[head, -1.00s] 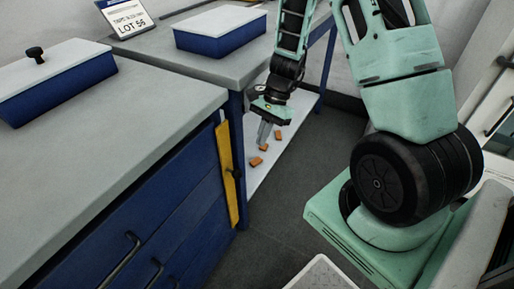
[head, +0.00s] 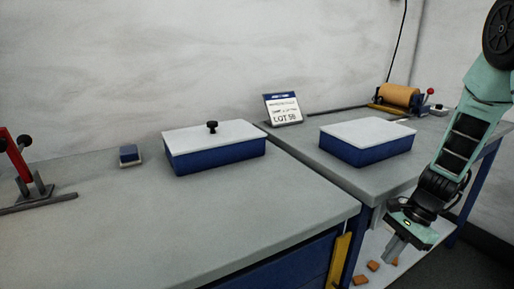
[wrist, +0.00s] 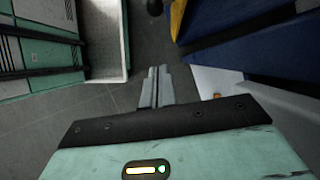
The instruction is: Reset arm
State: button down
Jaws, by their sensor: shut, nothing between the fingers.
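My gripper (head: 396,247) hangs at the right of the head view, in front of the right-hand bench. Its fingers point down and are shut with nothing between them. In the wrist view the closed fingers (wrist: 155,84) show over the grey floor. My mint-green arm comes down from the upper right of the head view.
Two blue boxes with white lids, one with a black knob (head: 213,150) and one plain (head: 367,141), stand on the benches. A lot sign (head: 283,108) stands between them. A copper roll (head: 399,95) is at the back right. Orange pieces (head: 373,265) lie on the low shelf.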

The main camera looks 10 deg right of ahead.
jog(key=s+a+r+n+t+h, duration=0.2)
jog(key=s+a+r+n+h, duration=0.15)
jog(key=r+n, duration=0.35)
jog(key=s+a+r+n+t+h, duration=0.2)
jog(key=a+r+n, duration=0.3)
jog(key=n, duration=0.4)
jog(key=s+a+r+n+g+y, duration=0.1)
jog(key=s+a+r+n+g, duration=0.15)
jog(key=s+a+n, duration=0.85)
jog(key=s+a+r+m+p, duration=0.1)
jog(key=a+r+p, duration=0.1)
jog(key=r+p, duration=0.5)
jog(key=s+a+r+m+p, duration=0.1)
jog(key=a+r+m+p, duration=0.1)
jog(key=r+p, duration=0.6)
jog(key=shift+a+r+m+g+p, duration=0.15)
jog(key=shift+a+m+g+p, duration=0.2)
jog(key=shift+a, duration=0.4)
jog(key=shift+a, duration=0.1)
